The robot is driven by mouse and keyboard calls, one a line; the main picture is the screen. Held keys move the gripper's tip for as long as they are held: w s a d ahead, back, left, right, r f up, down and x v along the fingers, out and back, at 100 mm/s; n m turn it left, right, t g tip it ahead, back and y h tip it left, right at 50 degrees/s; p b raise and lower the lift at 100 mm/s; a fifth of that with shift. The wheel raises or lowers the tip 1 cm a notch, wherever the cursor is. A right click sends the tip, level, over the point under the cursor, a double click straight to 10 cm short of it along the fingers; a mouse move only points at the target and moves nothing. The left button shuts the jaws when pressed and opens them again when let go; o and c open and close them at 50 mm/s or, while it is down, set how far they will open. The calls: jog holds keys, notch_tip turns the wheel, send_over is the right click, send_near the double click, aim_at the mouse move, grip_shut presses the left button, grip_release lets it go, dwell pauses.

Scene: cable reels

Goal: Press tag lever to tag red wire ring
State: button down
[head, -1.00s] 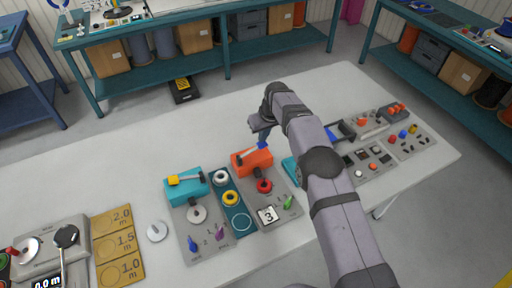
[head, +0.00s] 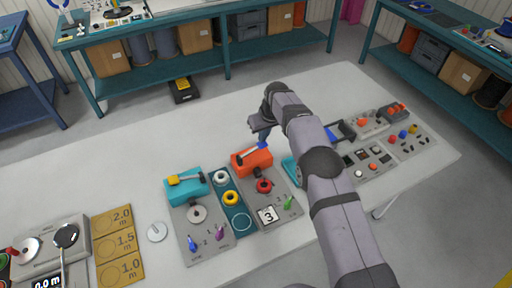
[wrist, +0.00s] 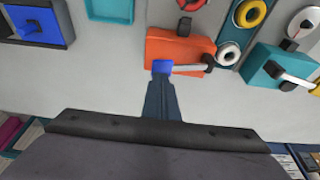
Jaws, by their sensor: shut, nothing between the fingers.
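The orange tagging box (head: 262,164) stands on a grey panel, with a pale lever (head: 248,154) ending in a blue knob (head: 262,146). The red wire ring (head: 264,186) lies just in front of the box under a dark part; it also shows at the top of the wrist view (wrist: 191,4). My gripper (head: 263,136) is shut and empty, fingers pointing down at the box's back edge. In the wrist view the fingertips (wrist: 161,80) meet the blue knob (wrist: 162,67) or are very close to it; contact cannot be told. The lever (wrist: 192,68) runs right from the knob.
A teal box (head: 186,186) with a yellow-knobbed lever stands to the left. A teal strip (head: 238,220) with white and yellow rings lies between the panels. The table behind the boxes is clear.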

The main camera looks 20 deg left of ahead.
aim_at(264, 145)
dwell(0.3)
notch_tip(264, 145, down, 6)
jog(key=b, duration=0.4)
jog(key=shift+f+b, duration=0.1)
jog(key=shift+b, duration=0.2)
notch_tip(264, 145, up, 12)
jog(key=p, duration=0.7)
